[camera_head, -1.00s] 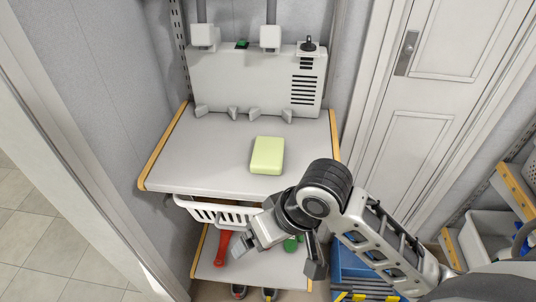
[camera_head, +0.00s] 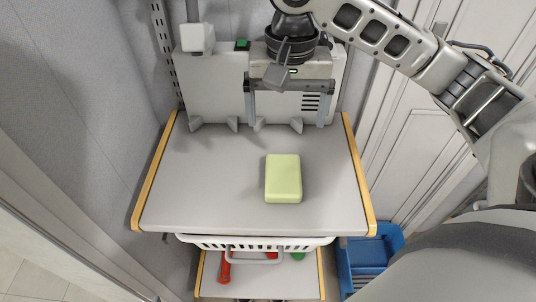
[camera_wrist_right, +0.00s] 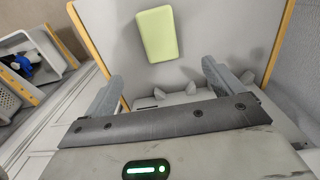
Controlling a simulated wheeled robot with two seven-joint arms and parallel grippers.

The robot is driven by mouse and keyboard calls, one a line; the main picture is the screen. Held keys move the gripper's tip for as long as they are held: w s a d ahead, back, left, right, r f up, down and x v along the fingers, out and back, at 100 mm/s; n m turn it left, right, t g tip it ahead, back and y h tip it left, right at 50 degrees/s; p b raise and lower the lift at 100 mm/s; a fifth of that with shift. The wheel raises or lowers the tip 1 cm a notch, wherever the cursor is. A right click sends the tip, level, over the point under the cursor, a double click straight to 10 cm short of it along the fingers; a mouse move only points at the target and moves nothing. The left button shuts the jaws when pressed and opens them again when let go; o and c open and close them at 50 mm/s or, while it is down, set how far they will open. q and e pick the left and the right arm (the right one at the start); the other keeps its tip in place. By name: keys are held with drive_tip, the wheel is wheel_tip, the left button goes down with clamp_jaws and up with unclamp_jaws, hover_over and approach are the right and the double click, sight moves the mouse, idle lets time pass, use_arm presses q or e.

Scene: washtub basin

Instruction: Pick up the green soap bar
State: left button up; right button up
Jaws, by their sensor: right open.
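The green soap bar (camera_head: 283,178) is a pale green rounded block lying flat on the grey shelf top (camera_head: 200,175), right of its middle. My right gripper (camera_head: 286,120) is open and empty. In the head view it shows in front of the white panel at the back, above and behind the soap in the picture, apart from it. In the right wrist view the soap (camera_wrist_right: 158,34) lies beyond the two spread fingers (camera_wrist_right: 163,72), with clear space around it. My left gripper is not in view.
A white panel (camera_head: 215,85) with small prongs at its foot stands at the back of the shelf. Wooden strips (camera_head: 357,170) edge its sides. Below are a white basket (camera_head: 205,242), a red object (camera_head: 225,268) and a blue crate (camera_head: 372,250). The shelf's left half is bare.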

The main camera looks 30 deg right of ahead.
drive_tip(key=b, duration=0.2)
hover_over(283, 173)
wheel_tip(283, 173, down, 6)
wheel_tip(283, 173, down, 4)
drive_tip(key=shift+d+r+b, duration=0.1)
drive_tip(key=shift+r+b, duration=0.05)
drive_tip(key=shift+b, duration=0.6)
drive_tip(key=shift+f, duration=0.35)
wheel_tip(283, 173, down, 4)
drive_tip(key=shift+f+b, duration=0.25)
drive_tip(key=shift+b, duration=0.15)
drive_tip(key=shift+f, duration=0.3)
drive_tip(key=c, duration=1.2)
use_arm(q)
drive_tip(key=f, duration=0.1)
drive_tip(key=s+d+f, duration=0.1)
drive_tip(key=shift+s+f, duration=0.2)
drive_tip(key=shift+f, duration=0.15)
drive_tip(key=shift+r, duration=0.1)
use_arm(e)
drive_tip(key=shift+r, duration=0.15)
